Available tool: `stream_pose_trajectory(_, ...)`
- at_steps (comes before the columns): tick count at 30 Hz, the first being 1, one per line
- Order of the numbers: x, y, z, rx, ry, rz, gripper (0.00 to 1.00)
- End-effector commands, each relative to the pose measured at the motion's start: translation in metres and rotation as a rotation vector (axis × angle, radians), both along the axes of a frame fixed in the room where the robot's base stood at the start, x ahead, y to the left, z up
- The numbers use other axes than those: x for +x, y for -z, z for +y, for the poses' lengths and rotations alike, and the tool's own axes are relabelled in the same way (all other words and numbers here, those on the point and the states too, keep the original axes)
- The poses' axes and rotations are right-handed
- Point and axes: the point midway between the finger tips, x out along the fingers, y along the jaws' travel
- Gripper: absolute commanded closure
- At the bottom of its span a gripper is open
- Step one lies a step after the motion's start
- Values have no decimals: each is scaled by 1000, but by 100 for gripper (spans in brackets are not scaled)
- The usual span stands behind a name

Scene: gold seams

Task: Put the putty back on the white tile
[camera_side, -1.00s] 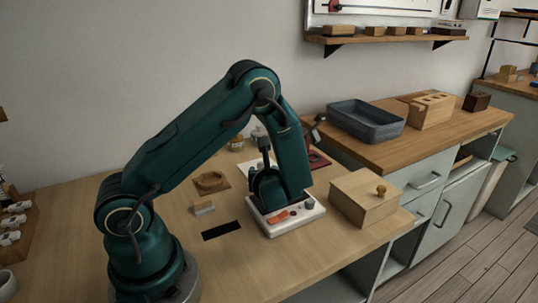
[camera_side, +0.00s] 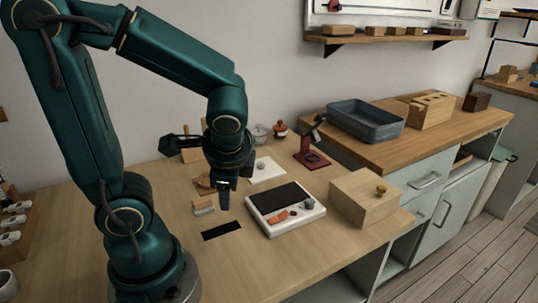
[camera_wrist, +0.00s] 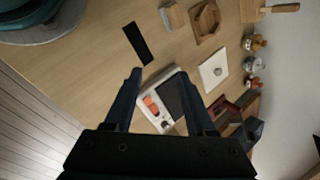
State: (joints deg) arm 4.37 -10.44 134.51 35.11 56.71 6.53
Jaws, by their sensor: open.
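The white tile (camera_side: 278,175) lies flat on the table behind the white tray. A small grey lump (camera_side: 261,167), which looks like the putty, rests on it. In the wrist view the tile (camera_wrist: 207,80) and the grey lump (camera_wrist: 218,71) show right of the jaws, clear of them. My gripper (camera_side: 223,205) points down over the table, left of the tray and in front of the tile. In the wrist view my gripper (camera_wrist: 159,72) has its fingers spread, with nothing held between them.
The white tray (camera_side: 273,231) holds a dark pad, an orange-red piece (camera_side: 281,216) and a grey knob-like piece (camera_side: 309,204). A wooden box (camera_side: 365,197) stands right of it. A red stand (camera_side: 312,160) is behind. A small block (camera_side: 203,206) and black strip (camera_side: 222,230) lie near my gripper.

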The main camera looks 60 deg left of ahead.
Motion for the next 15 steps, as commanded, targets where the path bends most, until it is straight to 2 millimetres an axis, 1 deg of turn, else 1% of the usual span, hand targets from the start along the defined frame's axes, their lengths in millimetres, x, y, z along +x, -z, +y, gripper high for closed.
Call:
stream_pose_trajectory(1, -3, -6, -13, -80, -63, -80, 44)
stream_pose_trajectory(3, -5, -12, -32, -199, -149, -180, 44)
stream_pose_trajectory(6, -6, -24, -58, -358, -250, -304, 44)
stream_pose_trajectory(9, -6, -35, -77, -488, -322, -399, 44)
stream_pose_trajectory(12, -5, -44, -90, -577, -364, -460, 44)
stream_pose_trajectory(15, -5, -49, -97, -623, -385, -489, 44)
